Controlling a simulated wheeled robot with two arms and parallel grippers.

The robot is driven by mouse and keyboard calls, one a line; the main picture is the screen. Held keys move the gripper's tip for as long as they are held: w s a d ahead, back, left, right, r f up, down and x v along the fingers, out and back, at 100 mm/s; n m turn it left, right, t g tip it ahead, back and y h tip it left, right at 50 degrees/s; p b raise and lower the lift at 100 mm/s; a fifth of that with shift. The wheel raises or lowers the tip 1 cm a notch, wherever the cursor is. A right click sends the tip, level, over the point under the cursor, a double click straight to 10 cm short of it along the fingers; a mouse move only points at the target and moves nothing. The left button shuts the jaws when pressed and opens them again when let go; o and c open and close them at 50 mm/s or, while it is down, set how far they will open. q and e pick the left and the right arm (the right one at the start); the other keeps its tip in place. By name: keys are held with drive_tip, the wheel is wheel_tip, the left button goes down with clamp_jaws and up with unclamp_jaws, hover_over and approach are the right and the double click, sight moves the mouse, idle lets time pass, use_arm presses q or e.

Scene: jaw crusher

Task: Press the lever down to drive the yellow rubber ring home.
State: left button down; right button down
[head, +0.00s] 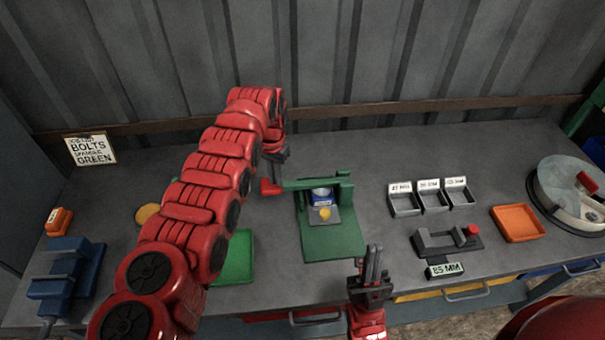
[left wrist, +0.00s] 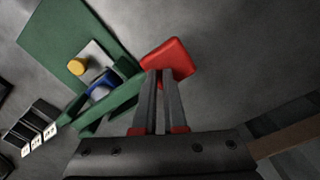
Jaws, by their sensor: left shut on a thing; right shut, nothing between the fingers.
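A green press (head: 333,240) stands mid-bench, with a green lever (head: 305,184) ending at the left in a red handle (head: 268,188). My left gripper (head: 274,168) is shut on the red handle; the left wrist view also shows its fingers at the handle (left wrist: 170,58). The lever lies about level across the press. A blue and white part (head: 321,194) sits under it. A small yellow round piece (head: 325,212), perhaps the yellow rubber ring, is on the grey plate in front; it also shows in the left wrist view (left wrist: 77,66). My right gripper (head: 373,262) is shut and empty near the front edge.
Several labelled grey bins (head: 432,201), a grey fixture with a red knob (head: 447,240) and an orange tray (head: 517,223) are on the right.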

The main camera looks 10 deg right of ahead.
use_arm(q)
drive_tip(key=shift+d, duration=0.15)
drive_tip(key=shift+r+p, duration=1.1)
drive_tip(key=shift+r, duration=0.5)
wheel_tip(320, 180, up, 2)
drive_tip(key=shift+r+p, duration=0.1)
drive_tip(key=shift+p, duration=0.25)
wheel_tip(320, 180, up, 6)
drive_tip(key=shift+f, duration=0.15)
drive_tip(key=shift+a+f, duration=0.1)
drive_tip(key=shift+a, duration=0.1)
